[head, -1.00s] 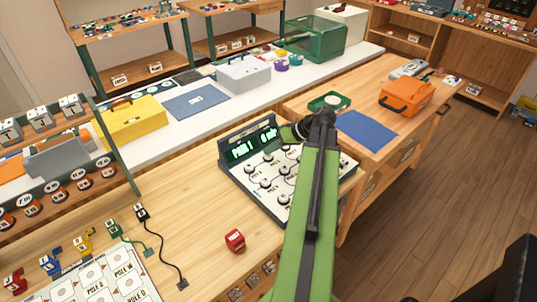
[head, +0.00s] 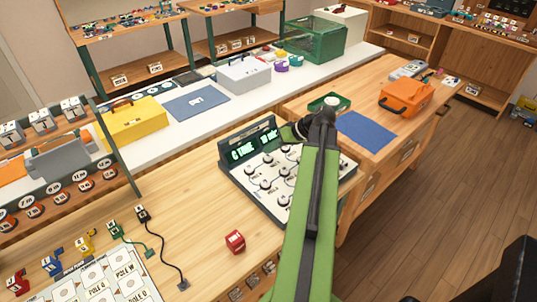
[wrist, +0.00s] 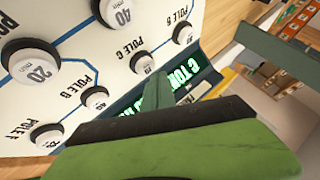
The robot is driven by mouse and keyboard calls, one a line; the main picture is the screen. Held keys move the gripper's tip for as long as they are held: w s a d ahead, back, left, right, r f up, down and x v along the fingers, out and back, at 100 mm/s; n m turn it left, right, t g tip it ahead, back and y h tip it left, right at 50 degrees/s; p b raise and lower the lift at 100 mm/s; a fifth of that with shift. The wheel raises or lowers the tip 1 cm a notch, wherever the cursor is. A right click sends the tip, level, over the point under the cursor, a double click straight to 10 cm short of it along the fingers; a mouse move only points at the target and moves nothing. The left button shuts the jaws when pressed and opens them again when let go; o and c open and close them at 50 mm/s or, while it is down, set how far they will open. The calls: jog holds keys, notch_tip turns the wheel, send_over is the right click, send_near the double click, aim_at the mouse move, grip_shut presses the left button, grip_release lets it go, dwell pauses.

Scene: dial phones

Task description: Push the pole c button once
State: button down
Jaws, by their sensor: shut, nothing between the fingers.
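In the wrist view the pole C button (wrist: 143,62) is a dark-ringed white knob beside the "POLE C" label, seen tilted. My gripper (head: 288,132) is over the panel's upper right, by the display. In the wrist view its green tip (wrist: 156,88) is shut and empty, just below the pole C button. I cannot tell whether it touches. My arm hides the panel's right part in the head view.
Neighbouring knobs are close: pole B (wrist: 180,33) and pole D (wrist: 95,98). A blue mat (head: 367,131) and an orange case (head: 405,97) are to the right. A black cable (head: 160,245) lies left.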

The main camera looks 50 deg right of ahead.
aim_at(271, 156)
jog(key=shift+r, duration=0.1)
notch_tip(271, 156, up, 6)
jog(key=p, duration=0.6)
dwell(0.4)
